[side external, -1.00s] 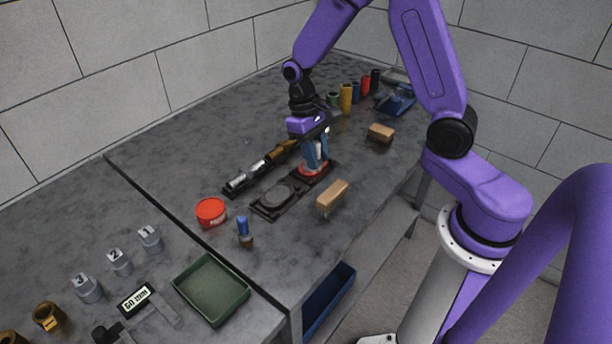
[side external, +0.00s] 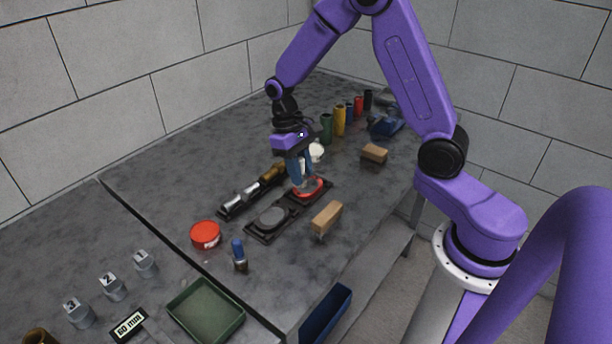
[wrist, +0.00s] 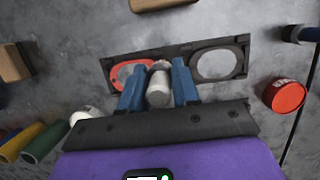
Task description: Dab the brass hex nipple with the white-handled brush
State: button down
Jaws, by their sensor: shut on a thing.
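My gripper (side external: 301,180) is shut on the white-handled brush, whose pale handle (wrist: 158,82) shows between the blue fingers in the wrist view. The fingers are over the red ring (side external: 318,183) at the far end of a black two-place holder (side external: 255,234). Whether the brush's tip is clear of that ring cannot be told. The brass hex nipple seems to be the brass piece (side external: 272,173) at the far end of a row of silver fittings, left of my gripper and apart from it. Its hex shape is too small to make out.
A red tin (side external: 205,235), a blue-topped brush (side external: 238,252) and a green tray (side external: 205,308) are nearer the camera. Wooden blocks (side external: 326,217) stand to the right. A white rounded thing (side external: 316,152) and several coloured cylinders (side external: 339,121) are behind my gripper.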

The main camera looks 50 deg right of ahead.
jog(key=w+r, duration=0.3)
jog(key=w, duration=0.9)
jog(key=shift+w+d+f, duration=0.1)
jog(key=shift+d+f, duration=0.1)
jog(key=shift+f, duration=1.2)
jog(key=shift+w+d+f, duration=0.1)
jog(key=shift+d+f, duration=0.05)
jog(key=shift+f, duration=1.25)
jog(key=shift+f, duration=0.35)
dwell(0.3)
jog(key=shift+a, duration=0.1)
dwell(2.4)
jog(key=shift+a, duration=0.5)
dwell(0.4)
